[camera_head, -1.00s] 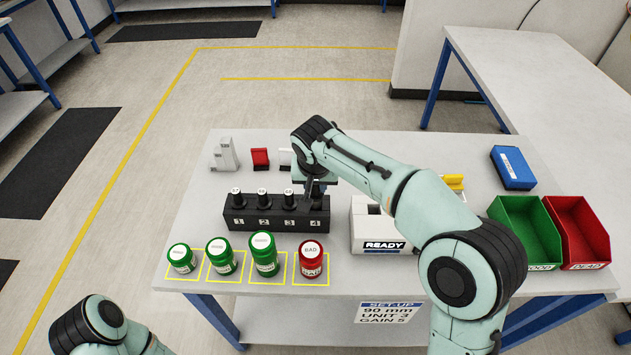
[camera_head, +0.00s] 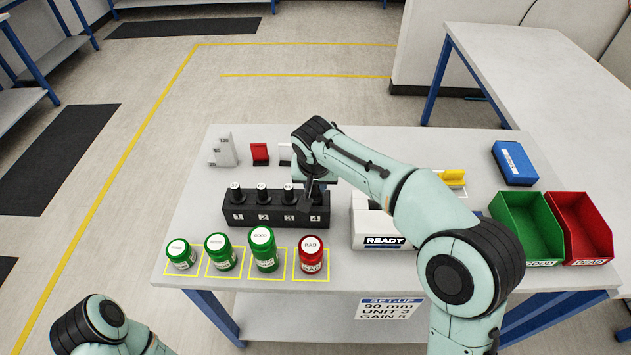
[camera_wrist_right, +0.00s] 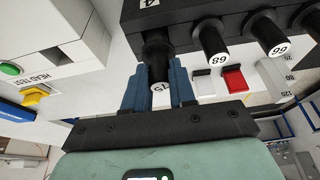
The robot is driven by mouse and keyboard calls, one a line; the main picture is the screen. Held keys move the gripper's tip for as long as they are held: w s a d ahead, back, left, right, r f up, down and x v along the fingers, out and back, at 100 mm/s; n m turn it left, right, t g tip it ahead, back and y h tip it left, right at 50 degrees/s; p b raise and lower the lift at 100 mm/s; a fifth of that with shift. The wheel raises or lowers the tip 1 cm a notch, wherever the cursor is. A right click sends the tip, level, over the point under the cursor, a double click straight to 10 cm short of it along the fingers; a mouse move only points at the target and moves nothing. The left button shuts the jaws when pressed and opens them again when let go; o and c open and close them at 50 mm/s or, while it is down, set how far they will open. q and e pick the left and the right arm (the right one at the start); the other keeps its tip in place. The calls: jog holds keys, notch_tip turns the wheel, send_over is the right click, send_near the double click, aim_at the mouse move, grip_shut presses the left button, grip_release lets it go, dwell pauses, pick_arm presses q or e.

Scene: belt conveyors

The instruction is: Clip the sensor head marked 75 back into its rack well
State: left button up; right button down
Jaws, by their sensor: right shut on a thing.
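The black rack (camera_head: 276,213) stands on the table with its wells numbered 1 to 4. Black sensor heads with white caps stand in wells 1, 2 and 3. My right gripper (camera_head: 314,189) is at the well 4 end of the rack. In the right wrist view its blue fingers (camera_wrist_right: 160,90) are shut on the sensor head marked 75 (camera_wrist_right: 159,87). That head's dark body reaches to the rack at well 4; how deep it sits I cannot tell. The heads marked 68 (camera_wrist_right: 214,40) and 66 (camera_wrist_right: 268,32) stand beside it. My left gripper is out of view.
Green jars (camera_head: 265,250) and a red jar (camera_head: 311,256) stand in front of the rack. A white READY box (camera_head: 372,232) is to its right. Green (camera_head: 522,231) and red (camera_head: 580,228) bins and a blue box (camera_head: 514,163) are further right.

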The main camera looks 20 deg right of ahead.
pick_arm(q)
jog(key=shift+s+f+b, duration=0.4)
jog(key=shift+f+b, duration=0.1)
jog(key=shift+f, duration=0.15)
pick_arm(e)
jog(key=shift+f, duration=0.95)
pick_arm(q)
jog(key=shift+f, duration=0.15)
pick_arm(e)
jog(key=shift+f, duration=0.2)
jog(key=c, duration=0.8)
grip_release()
jog(key=shift+c, duration=0.2)
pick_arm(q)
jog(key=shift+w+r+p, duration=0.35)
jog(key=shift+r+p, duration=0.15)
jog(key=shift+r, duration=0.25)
pick_arm(e)
jog(key=v, duration=1.3)
jog(key=shift+r, duration=0.2)
jog(key=shift+s, duration=0.15)
